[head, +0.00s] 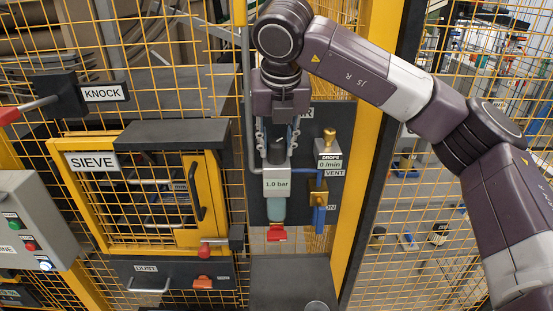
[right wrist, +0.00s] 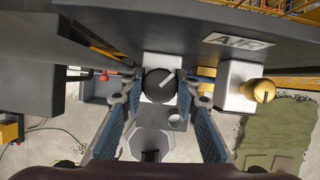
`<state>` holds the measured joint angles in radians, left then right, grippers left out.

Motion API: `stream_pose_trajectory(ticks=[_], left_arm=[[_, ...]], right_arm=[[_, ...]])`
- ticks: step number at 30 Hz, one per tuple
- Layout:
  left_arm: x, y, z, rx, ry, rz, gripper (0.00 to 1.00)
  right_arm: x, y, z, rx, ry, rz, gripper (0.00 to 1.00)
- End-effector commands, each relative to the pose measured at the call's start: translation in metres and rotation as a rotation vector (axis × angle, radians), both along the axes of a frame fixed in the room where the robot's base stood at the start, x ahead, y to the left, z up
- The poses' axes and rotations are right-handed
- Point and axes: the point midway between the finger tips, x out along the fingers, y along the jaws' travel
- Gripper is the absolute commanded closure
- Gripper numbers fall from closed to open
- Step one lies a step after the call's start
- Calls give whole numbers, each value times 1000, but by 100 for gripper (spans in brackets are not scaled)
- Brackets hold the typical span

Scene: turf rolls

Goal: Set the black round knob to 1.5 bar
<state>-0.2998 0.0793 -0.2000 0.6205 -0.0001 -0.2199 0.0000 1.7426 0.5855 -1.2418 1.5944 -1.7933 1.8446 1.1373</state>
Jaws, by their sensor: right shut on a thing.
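The black round knob (head: 276,153) sits on top of the air regulator, and it also shows in the right wrist view (right wrist: 158,88), where a pale pointer line on it slants to the upper right. The regulator's label (head: 276,184) reads 1.0 bar. My right gripper (head: 277,148) comes down from above and is shut on the knob, with one blue-padded finger on each side; the fingers also show in the right wrist view (right wrist: 161,88). My left gripper is not in view.
Right of the regulator stand a drops unit (head: 327,160) with a brass top, reading 0 /min, and a brass vent valve (head: 318,192). A red tab (head: 277,233) is below the regulator. A yellow sieve door (head: 145,200) is at the left; a yellow post (head: 365,130) is at the right.

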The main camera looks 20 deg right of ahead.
Motion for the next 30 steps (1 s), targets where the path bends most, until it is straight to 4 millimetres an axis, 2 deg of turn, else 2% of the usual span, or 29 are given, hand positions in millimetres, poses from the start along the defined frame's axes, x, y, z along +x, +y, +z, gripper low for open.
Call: stream_pose_trajectory(ticks=[1, 10, 18, 30], left_arm=[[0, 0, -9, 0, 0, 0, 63], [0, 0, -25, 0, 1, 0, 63], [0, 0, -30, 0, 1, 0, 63], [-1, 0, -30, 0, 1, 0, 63]], right_arm=[[1, 1, -3, 1, -4, -38, 95], [1, 0, 0, 2, -5, -226, 95], [1, 0, 1, 1, -4, -303, 95], [1, 0, 2, 1, -4, -316, 95]])
